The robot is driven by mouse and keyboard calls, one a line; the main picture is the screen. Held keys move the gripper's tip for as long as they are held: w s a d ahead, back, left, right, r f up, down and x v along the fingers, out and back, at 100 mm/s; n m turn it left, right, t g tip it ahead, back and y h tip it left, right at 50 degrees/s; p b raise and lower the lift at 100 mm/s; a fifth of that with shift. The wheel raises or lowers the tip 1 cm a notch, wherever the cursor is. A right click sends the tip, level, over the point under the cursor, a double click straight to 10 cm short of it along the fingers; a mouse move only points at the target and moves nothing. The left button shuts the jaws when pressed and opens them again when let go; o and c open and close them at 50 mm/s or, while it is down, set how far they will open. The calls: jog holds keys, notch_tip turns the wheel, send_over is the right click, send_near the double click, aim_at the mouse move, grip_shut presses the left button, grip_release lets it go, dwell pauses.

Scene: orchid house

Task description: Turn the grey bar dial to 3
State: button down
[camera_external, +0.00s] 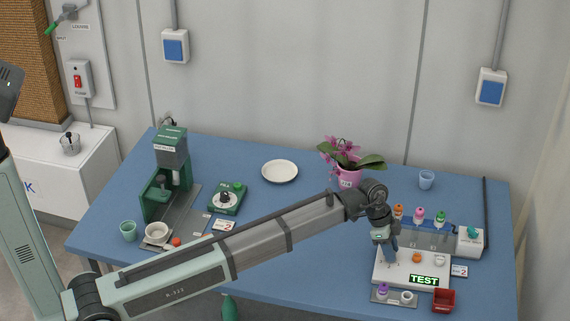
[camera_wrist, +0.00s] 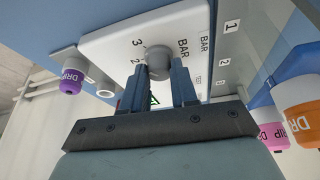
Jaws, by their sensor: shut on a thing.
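The grey bar dial (camera_wrist: 158,58) is a round grey knob on a white panel (camera_wrist: 105,45) with printed "BAR", "3" and "2" around it. My gripper (camera_wrist: 159,84) is shut on the dial, one blue-grey finger on each side. The fingers hide its lower part, and I cannot tell which number it points to. In the external view my gripper (camera_external: 390,258) reaches down to the left part of the white panel (camera_external: 405,281) and hides the dial there.
On the panel an orange knob (camera_external: 417,257), a white knob (camera_external: 440,261) and a green TEST sign (camera_external: 424,280) are close by. Coloured drip bottles stand behind (camera_external: 419,214) and in front (camera_external: 382,290). A red box (camera_external: 443,300) is at front right. The table middle is clear.

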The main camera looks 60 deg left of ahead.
jog(key=shift+m, duration=0.6)
jog(key=shift+g, duration=0.3)
jog(key=c, duration=0.9)
grip_release()
jog(key=v, duration=1.3)
jog(key=shift+s+a+r, duration=0.1)
jog(key=shift+a+r, duration=0.15)
jog(key=shift+r, duration=0.05)
